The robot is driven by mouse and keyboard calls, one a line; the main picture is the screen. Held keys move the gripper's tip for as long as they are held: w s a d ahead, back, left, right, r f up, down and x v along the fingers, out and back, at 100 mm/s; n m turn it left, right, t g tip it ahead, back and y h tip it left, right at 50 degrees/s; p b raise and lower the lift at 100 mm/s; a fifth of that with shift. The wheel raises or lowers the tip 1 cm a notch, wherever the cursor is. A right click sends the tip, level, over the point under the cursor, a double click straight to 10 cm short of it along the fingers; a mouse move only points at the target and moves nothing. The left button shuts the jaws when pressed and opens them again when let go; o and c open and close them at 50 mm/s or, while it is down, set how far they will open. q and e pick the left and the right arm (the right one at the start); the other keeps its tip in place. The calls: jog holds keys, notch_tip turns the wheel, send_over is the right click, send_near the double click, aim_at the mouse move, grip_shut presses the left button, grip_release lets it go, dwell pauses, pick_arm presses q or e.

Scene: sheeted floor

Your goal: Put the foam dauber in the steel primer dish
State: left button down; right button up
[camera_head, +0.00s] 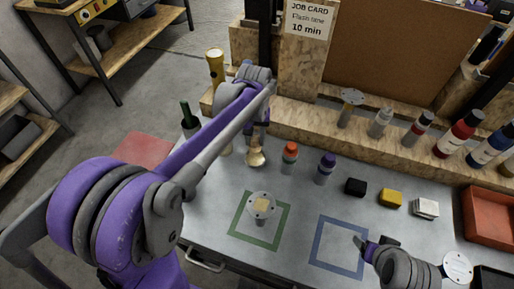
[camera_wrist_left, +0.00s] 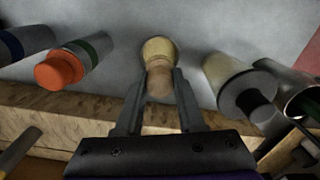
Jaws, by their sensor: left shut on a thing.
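My left gripper (camera_head: 259,132) is shut on the foam dauber (camera_head: 256,157), which has a rounded tan head and a pale wooden-looking neck. In the left wrist view the dauber (camera_wrist_left: 159,52) stands out between the two fingers (camera_wrist_left: 160,92). I cannot tell whether its head touches the bench.
An orange-capped bottle (camera_head: 290,158) and a purple-capped bottle (camera_head: 326,168) stand right of the dauber. Black (camera_head: 355,187) and yellow (camera_head: 390,198) blocks lie farther right. A wooden ledge (camera_head: 300,120) with bottles runs behind. The blue outlined square (camera_head: 338,246) is bare inside.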

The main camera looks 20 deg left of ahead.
aim_at(255, 149)
pick_arm(q)
jog(key=shift+s+f, duration=0.1)
jog(key=shift+f, duration=2.95)
jog(key=shift+f, duration=0.15)
jog(key=c, duration=0.5)
grip_release()
jog(key=shift+r, duration=0.25)
notch_tip(255, 149, up, 12)
jog(key=shift+f+p, duration=0.1)
jog(key=shift+p, duration=0.2)
